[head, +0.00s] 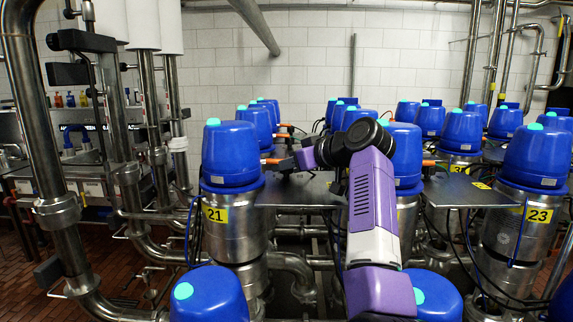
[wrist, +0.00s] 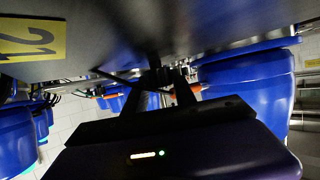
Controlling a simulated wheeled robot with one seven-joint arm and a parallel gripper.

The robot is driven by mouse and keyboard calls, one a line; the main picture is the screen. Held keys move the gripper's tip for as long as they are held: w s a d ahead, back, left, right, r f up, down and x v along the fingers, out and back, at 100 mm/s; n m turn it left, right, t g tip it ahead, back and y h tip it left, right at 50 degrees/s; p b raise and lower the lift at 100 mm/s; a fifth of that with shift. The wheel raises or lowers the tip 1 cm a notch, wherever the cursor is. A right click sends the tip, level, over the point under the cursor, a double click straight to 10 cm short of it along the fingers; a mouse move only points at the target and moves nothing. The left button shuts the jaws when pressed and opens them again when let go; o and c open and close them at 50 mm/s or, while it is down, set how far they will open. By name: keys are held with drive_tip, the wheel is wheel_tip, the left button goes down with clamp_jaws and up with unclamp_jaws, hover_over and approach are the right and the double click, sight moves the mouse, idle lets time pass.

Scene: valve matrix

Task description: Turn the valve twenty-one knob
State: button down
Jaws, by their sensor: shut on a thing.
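Valve twenty-one is a blue cap (head: 230,152) with a teal top on a steel body. A small orange knob (head: 269,161) sits at the cap's right side. My gripper (head: 284,164) reaches left to it and meets it there. In the wrist view, my gripper's dark fingers (wrist: 160,78) are close together on a small thing in shadow under a grey surface. The contact itself is dark, and the knob's angle cannot be told.
A flat grey plate (head: 300,193) lies right of valve twenty-one. Valve 23 (head: 535,158) stands at the right, and several more blue-capped valves stand behind and in front. Steel pipes (head: 40,110) fill the left. Free room close around my gripper is small.

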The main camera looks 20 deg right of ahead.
idle(0.3)
drive_tip(key=c, duration=1)
unclamp_jaws()
drive_tip(key=shift+b+v, duration=1.05)
drive_tip(key=shift+v, duration=2.85)
